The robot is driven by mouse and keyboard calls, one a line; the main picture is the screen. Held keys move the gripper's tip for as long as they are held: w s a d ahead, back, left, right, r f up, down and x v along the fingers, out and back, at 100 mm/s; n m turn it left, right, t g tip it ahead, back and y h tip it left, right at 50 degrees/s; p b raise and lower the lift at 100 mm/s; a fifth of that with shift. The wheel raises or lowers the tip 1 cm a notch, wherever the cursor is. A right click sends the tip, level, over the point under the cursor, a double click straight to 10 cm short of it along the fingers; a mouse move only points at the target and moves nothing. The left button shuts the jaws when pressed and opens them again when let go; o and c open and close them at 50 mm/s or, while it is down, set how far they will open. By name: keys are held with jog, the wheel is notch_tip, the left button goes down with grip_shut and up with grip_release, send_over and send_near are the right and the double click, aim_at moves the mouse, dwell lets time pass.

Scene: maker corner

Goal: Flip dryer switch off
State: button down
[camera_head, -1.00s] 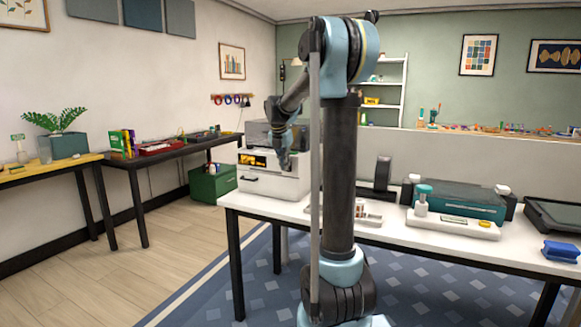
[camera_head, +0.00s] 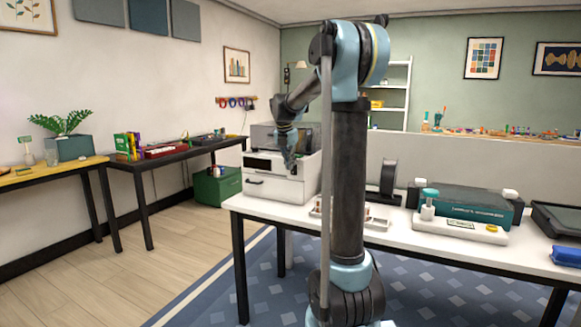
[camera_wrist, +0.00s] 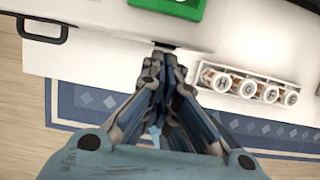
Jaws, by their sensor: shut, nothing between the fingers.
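The dryer (camera_head: 270,187) is a white box with a clear dark-tinted lid, on the left end of the white table. Its front display (camera_head: 258,164) is dark in the head view. The dryer's white body (camera_wrist: 110,30) and black front handle (camera_wrist: 42,30) fill the top left of the wrist view. A small dark piece (camera_wrist: 166,45), perhaps the switch, sits at the body's edge, just beyond my fingertips. My gripper (camera_head: 290,166) is shut and empty at the dryer's front right. Its closed fingertips (camera_wrist: 160,65) partly cover that area, so contact cannot be told.
A white holder with several lettered cylinders (camera_wrist: 247,86) lies right of my gripper. A black upright spool-like object (camera_head: 388,178) and a teal machine (camera_head: 465,206) stand farther right on the table. A green box (camera_head: 216,186) is on the floor behind.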

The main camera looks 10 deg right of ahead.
jog(key=s+a+v, duration=0.1)
jog(key=v, duration=1)
jog(key=shift+s, duration=0.25)
jog(key=shift+s+f, duration=0.1)
jog(key=s+d+f+m, duration=0.2)
jog(key=s+f+m, duration=0.45)
jog(key=s, duration=0.35)
jog(key=s+d+f+m+y, duration=0.1)
jog(key=s+d+f+m, duration=0.2)
jog(key=s+f+m, duration=0.55)
jog(key=s+d+f+m, duration=0.25)
jog(key=s+m, duration=0.25)
jog(key=s, duration=0.7)
jog(key=s+f+m, duration=0.9)
jog(key=s+f, duration=0.1)
jog(key=f, duration=0.2)
jog(key=shift+s+a+f+g+y, duration=0.2)
jog(key=shift+f+g+y, duration=0.1)
jog(key=shift+y, duration=0.1)
